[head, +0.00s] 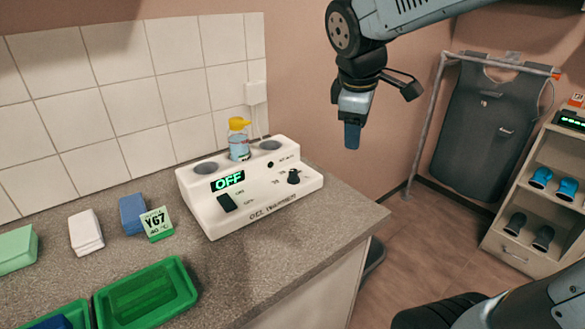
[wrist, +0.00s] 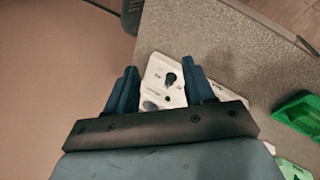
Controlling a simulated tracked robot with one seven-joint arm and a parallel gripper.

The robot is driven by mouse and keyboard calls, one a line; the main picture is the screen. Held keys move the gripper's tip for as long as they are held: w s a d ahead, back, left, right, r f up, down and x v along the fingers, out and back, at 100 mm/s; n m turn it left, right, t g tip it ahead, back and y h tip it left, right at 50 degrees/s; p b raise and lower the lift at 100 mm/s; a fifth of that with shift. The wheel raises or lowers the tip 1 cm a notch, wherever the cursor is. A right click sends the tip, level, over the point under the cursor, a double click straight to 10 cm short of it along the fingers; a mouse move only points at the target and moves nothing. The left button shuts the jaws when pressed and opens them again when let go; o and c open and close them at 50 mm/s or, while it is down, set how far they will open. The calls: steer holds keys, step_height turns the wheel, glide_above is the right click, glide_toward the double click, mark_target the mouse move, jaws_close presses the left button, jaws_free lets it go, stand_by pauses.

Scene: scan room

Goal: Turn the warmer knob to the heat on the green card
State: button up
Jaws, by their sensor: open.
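The gel warmer (head: 250,185) is a white box on the counter, and its display (head: 227,181) reads OFF. Its black knob (head: 293,176) is on the right of the sloping front; a black rocker switch (head: 227,203) is on the left. The green-and-white card (head: 156,223) stands left of the warmer and appears to read YG7 and 40 °C. My gripper (head: 352,135) hangs above and to the right of the warmer, apart from it. In the wrist view my open gripper (wrist: 160,80) is empty, with the knob (wrist: 171,79) showing between its fingers.
A yellow-capped bottle (head: 238,140) stands in the warmer between two round wells. Green trays (head: 147,294) and small boxes (head: 86,232) occupy the counter's left side. A tiled wall backs the counter. An apron on a rack (head: 487,110) and a shelf unit (head: 540,190) stand right.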

steer(key=w+a+f+n, duration=0.2)
steer(key=w+a+n, duration=0.4)
steer(key=a+n, duration=0.1)
steer(key=n+h, duration=0.1)
steer(key=n, duration=0.7)
glide_toward(293, 171)
steer(key=x, duration=0.9)
steer(key=shift+w+f, duration=0.1)
steer(key=shift+f, duration=0.05)
steer(key=shift+c, duration=0.5)
jaws_close()
